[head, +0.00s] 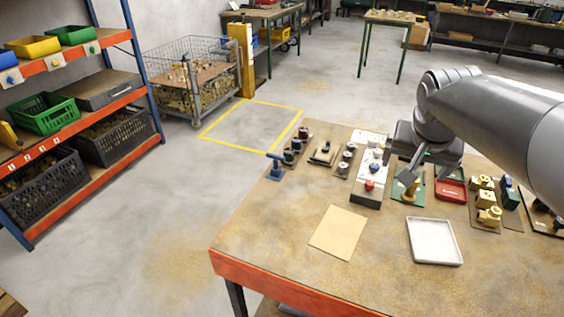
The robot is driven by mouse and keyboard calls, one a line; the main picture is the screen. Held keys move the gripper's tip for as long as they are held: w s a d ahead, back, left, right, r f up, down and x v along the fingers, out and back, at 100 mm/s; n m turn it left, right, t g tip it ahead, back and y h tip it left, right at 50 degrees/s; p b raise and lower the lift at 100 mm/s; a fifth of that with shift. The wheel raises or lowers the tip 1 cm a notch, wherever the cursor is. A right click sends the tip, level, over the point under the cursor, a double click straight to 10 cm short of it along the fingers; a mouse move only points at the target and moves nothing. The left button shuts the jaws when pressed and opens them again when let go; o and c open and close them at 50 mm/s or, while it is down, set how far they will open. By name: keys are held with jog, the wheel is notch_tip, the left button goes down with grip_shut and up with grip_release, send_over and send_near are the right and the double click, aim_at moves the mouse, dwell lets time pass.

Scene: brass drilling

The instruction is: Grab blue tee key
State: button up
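A blue T-shaped piece (276,167), which looks like the blue tee key, stands upright at the far left edge of the workbench (270,230). My gripper (408,175) points down over the back middle of the bench, well to the right of the blue piece and apart from it. Its fingers are small and partly merged with a brass-coloured part (410,191) on a green plate just below. I cannot tell whether they are open or touch that part.
Several small fixtures line the back of the bench, among them a box with a red button (369,186) and a red tray (450,191). A white tray (434,241) and a tan sheet (339,231) lie nearer. The front left bench top is clear.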

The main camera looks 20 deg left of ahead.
jog(key=w+a+f, duration=0.1)
jog(key=w+a, duration=0.7)
jog(key=a, duration=0.2)
jog(key=t, duration=0.1)
send_near(275, 155)
jog(key=x, duration=0.5)
jog(key=shift+w+a, duration=0.25)
jog(key=shift+a, duration=0.05)
jog(key=x, duration=0.5)
jog(key=shift+s+d+f, duration=0.1)
jog(key=shift+d+f, duration=0.1)
jog(key=shift+d, duration=0.15)
jog(key=c, duration=1.2)
jog(key=shift+c, duration=0.5)
